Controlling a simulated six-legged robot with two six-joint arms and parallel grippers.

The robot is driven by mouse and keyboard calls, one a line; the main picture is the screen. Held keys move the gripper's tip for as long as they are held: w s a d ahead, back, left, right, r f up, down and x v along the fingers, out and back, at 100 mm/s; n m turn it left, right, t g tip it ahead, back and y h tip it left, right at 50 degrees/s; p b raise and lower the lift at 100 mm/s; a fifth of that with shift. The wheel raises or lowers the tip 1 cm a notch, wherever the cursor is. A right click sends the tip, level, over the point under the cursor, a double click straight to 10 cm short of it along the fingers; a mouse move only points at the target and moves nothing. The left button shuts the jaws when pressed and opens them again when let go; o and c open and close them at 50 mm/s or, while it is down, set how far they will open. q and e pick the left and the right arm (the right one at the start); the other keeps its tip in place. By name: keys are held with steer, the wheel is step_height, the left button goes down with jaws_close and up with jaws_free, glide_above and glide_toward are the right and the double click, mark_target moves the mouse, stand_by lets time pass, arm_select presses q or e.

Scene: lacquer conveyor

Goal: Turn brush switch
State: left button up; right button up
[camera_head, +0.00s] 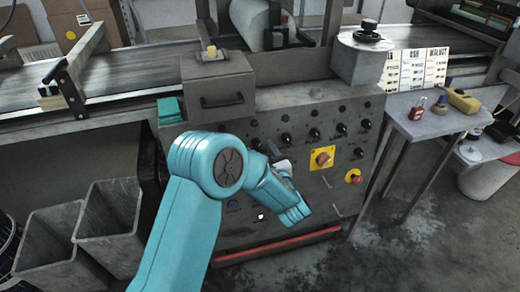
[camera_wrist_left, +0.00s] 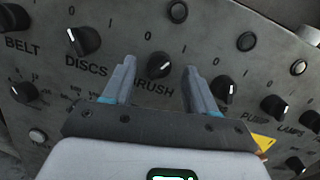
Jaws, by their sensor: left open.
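The brush switch (camera_wrist_left: 160,65) is a round black knob with a pale pointer mark on a grey metal panel, with the label BRUSH below it, partly covered. In the left wrist view my left gripper (camera_wrist_left: 158,76) is open. Its two grey fingers stand on either side of the knob, with a gap to it on both sides; whether the tips reach the panel I cannot tell. In the head view the left gripper (camera_head: 276,153) is at the panel's knob row, partly hidden by my teal wrist. My right gripper is not in view.
A red stop button (camera_head: 353,176) and a yellow-plated red switch (camera_head: 322,158) sit on the panel. A side table (camera_head: 420,128) stands right.

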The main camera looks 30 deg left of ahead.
arm_select(q)
steer(key=shift+w+a, duration=0.4)
steer(key=shift+a, duration=0.1)
steer(key=c, duration=1.1)
steer(key=shift+o, duration=0.3)
steer(key=shift+f, duration=0.1)
